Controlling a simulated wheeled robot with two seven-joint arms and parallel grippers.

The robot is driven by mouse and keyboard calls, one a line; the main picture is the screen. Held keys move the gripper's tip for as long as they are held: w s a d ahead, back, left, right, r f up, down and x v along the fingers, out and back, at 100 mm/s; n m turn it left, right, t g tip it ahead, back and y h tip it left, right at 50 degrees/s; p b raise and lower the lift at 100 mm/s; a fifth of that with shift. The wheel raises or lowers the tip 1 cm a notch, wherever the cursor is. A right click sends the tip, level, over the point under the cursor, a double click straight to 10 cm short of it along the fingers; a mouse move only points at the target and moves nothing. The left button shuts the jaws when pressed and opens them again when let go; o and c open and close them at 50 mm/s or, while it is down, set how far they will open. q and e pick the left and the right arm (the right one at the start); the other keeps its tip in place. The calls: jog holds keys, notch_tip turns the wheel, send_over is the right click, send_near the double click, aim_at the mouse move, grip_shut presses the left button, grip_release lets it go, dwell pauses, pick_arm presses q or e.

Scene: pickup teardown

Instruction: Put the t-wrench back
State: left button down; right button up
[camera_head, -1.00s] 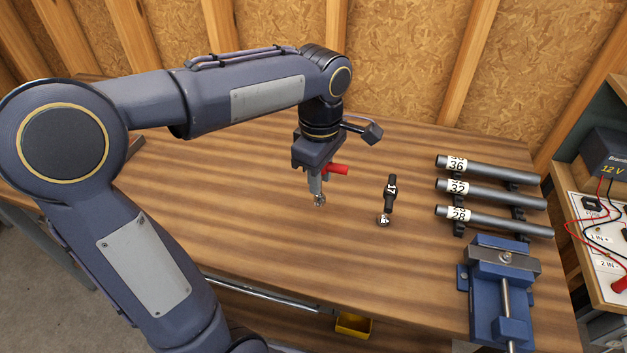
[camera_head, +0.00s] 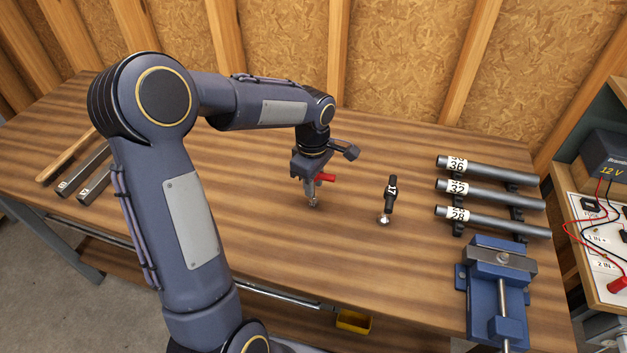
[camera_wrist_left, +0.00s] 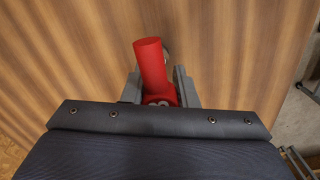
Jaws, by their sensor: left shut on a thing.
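My left gripper (camera_head: 313,188) is shut on the red t-wrench (camera_head: 326,178), over the middle of the wooden bench. In the left wrist view the red handle (camera_wrist_left: 152,65) sticks out between the two grey fingers (camera_wrist_left: 160,95), with part of a pale marking near its base. A metal end (camera_head: 313,203) shows below the fingers in the head view; I cannot tell whether it touches the bench. A black tool marked 17 (camera_head: 391,195) stands to the right, with a shiny metal end (camera_head: 384,220) at the bench. My right gripper is out of view.
Grey tubes marked 36 (camera_head: 490,170), 32 (camera_head: 490,193) and 28 (camera_head: 495,220) lie on holders at the right. A blue vise (camera_head: 482,280) sits at the front right. Grey bars (camera_head: 92,170) lie at the left. The bench (camera_head: 250,215) is clear around the gripper.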

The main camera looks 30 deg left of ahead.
pick_arm(q)
jog(key=c, duration=1.6)
grip_release()
jog(key=shift+f, duration=0.2)
jog(key=o, duration=0.5)
jog(key=shift+r, duration=0.1)
jog(key=shift+c, duration=0.2)
notch_tip(320, 180, up, 12)
jog(key=shift+f, duration=0.2)
jog(key=shift+s+r, duration=0.15)
jog(key=shift+r, duration=0.15)
jog(key=s+d+f+m+t+h, duration=0.1)
jog(key=s+d+f+m+t, duration=0.1)
jog(key=s+m, duration=0.6)
jog(key=s+d+f+m+t+h, duration=0.2)
jog(key=s+d+m, duration=0.3)
jog(key=s, duration=0.9)
jog(key=m+t, duration=0.1)
jog(key=m, duration=0.2)
jog(key=shift+d+t+h, duration=0.15)
jog(key=shift+t+h, duration=0.15)
